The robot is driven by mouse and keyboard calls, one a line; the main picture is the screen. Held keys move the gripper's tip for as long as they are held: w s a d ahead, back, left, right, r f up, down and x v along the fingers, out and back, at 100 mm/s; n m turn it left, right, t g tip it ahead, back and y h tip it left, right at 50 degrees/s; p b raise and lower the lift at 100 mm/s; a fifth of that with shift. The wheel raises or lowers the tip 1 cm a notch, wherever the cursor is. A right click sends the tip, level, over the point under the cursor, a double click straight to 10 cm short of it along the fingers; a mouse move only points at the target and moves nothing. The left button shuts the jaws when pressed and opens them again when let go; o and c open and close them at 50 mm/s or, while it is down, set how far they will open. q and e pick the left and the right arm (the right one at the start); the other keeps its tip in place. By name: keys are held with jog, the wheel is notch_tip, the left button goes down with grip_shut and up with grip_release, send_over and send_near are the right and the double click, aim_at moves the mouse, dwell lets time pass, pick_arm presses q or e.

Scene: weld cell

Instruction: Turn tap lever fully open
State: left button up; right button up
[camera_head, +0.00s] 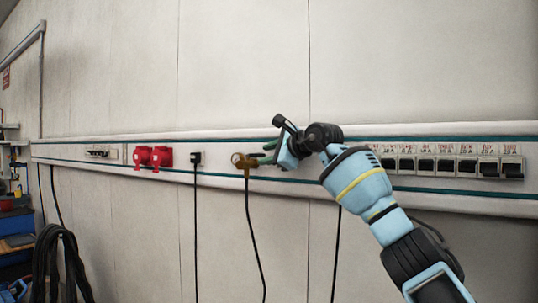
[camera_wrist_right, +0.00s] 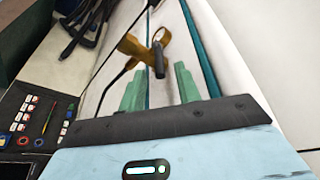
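The brass tap (camera_head: 244,162) is on the wall rail in the head view, left of my right gripper (camera_head: 268,153). In the right wrist view the tap (camera_wrist_right: 135,46) lies just ahead of the fingertips. A dark lever-like part (camera_wrist_right: 158,62) sticks out from it toward the gap between the two green fingers. My right gripper (camera_wrist_right: 158,80) is open, with its fingers apart and nothing held. I cannot tell whether the fingers touch the lever. The lever's exact angle is hard to read in the head view. My left gripper is in neither view.
Red sockets (camera_head: 152,157) and a black plug (camera_head: 196,158) sit on the rail to the left. A row of breakers (camera_head: 446,164) is on the right. Black cables hang below the rail, one under the tap. The wall above is bare.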

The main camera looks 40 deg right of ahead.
jog(key=shift+c, duration=0.3)
grip_shut()
jog(key=shift+a, duration=0.15)
jog(key=shift+a+m+g+h, duration=0.15)
jog(key=shift+a+m+h, duration=0.45)
jog(key=shift+h, duration=0.4)
jog(key=shift+a+m+g+h, duration=0.15)
jog(key=shift+a+m+h, duration=0.25)
jog(key=shift+m+h, duration=0.5)
jog(key=shift+w+a+m+g+h, duration=0.4)
jog(key=shift+a+m+g+h, duration=0.45)
jog(key=shift+m+g+h, duration=0.55)
jog(key=shift+w+a+m+g+h, duration=0.45)
jog(key=shift+a+m+g+h, duration=0.45)
jog(key=shift+m+h, duration=0.8)
jog(key=shift+w+a+m+g+h, duration=0.4)
jog(key=shift+a+m+g+h, duration=0.35)
jog(key=shift+m+g+h, duration=0.8)
jog(key=shift+h, duration=0.25)
